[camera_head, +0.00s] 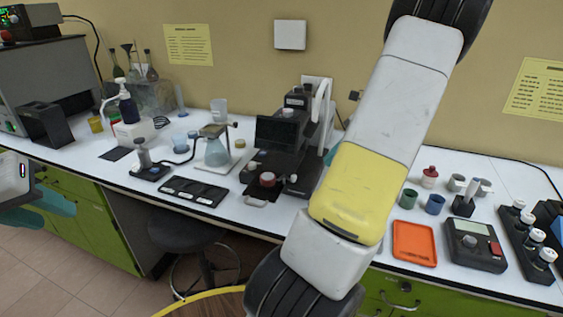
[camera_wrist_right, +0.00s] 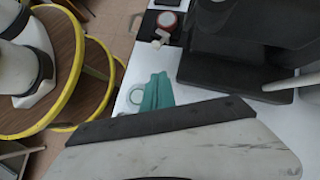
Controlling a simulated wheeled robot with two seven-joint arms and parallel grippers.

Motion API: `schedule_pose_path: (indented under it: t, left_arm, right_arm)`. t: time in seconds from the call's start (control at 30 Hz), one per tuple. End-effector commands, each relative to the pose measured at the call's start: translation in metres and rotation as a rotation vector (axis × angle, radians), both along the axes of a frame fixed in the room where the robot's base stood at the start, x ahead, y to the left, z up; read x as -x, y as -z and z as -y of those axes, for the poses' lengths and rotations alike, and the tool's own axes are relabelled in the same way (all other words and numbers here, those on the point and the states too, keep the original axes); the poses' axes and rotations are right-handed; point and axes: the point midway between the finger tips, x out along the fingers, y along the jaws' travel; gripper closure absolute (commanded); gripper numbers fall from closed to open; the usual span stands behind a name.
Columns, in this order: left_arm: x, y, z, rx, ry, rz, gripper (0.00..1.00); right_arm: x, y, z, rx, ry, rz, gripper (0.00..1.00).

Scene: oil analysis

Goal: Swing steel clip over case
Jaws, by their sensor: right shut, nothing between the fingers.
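I cannot tell which piece is the steel clip or the case. My right gripper (camera_wrist_right: 157,92) has teal fingers, shut and empty, in front of the black body. In the head view my right arm hides much of that area. My left gripper (camera_head: 52,208) is at the left edge, away from the instrument; its jaw gap is unclear.
A flask on a stand (camera_head: 216,150) and a black tray (camera_head: 193,191) are left of the instrument. An orange tray (camera_head: 414,243), small cups and a black meter (camera_head: 473,246) are to the right. A stool (camera_head: 186,232) stands below the bench.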

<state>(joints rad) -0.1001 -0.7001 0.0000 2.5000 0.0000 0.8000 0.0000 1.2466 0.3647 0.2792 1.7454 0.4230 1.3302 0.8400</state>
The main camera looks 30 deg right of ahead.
Motion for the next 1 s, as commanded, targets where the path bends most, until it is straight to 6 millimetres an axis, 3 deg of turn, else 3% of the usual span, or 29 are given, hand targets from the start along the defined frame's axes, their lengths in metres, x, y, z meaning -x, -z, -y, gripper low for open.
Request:
schedule_pose_path:
  t: [0.23,0.5,1.0]
  left_arm:
    - [0.0,0.0,0.0,0.0,0.0,0.0,0.64]
    - [0.0,0.0,0.0,0.0,0.0,0.0,0.64]
    - [0.0,0.0,0.0,0.0,0.0,0.0,0.64]
  right_arm:
    - [-0.014,0.038,-0.032,-0.003,-0.001,-0.001,1.0]
    - [-0.027,0.041,-0.06,-0.001,0.0,-0.001,1.0]
    - [-0.03,0.041,-0.065,0.0,0.003,0.0,1.0]
